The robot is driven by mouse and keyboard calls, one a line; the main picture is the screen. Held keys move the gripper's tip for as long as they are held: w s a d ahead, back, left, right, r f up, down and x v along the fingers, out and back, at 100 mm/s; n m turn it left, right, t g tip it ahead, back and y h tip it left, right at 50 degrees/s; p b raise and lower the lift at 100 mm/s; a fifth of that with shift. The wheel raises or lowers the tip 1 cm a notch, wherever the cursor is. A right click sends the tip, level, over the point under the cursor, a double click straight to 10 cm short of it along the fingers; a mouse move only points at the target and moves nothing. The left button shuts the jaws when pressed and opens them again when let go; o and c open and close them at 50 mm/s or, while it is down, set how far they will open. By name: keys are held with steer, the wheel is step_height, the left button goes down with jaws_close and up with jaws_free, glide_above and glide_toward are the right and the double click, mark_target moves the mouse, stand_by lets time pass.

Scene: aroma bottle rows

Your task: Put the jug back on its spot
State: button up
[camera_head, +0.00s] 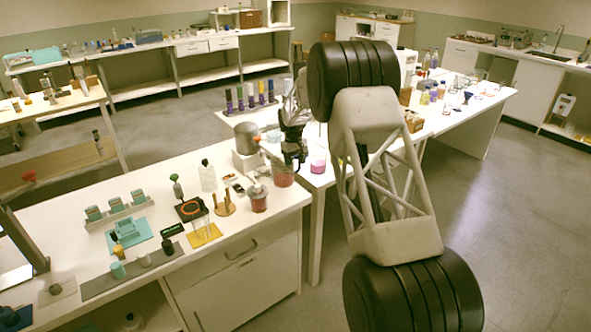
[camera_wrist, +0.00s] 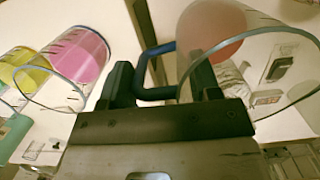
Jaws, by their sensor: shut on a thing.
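The jug (camera_wrist: 222,50) is clear, with a blue handle (camera_wrist: 152,92) and reddish-pink liquid in it. In the head view the jug (camera_head: 283,176) is below and left of my gripper (camera_head: 297,152), at the right end of the near bench. My gripper is shut on the handle, which lies between its two fingers in the wrist view (camera_wrist: 160,82). I cannot tell whether the jug's base touches the bench. No marked spot for it can be made out.
A pink-filled beaker (camera_head: 318,162) stands right of the jug. A grey mixer-like device (camera_head: 247,138) and a red-filled container (camera_head: 258,199) are close on its left. A row of purple and yellow bottles (camera_head: 251,96) stands behind. The bench's front edge is close.

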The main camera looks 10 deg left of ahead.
mark_target(296, 172)
steer(key=shift+f, duration=0.1)
steer(key=shift+f, duration=1.65)
steer(key=shift+f, duration=0.15)
steer(key=o, duration=1.3)
steer(key=shift+c, duration=0.2)
step_height(296, 172, up, 12)
steer(key=w+a, duration=0.1)
steer(key=shift+a, duration=0.1)
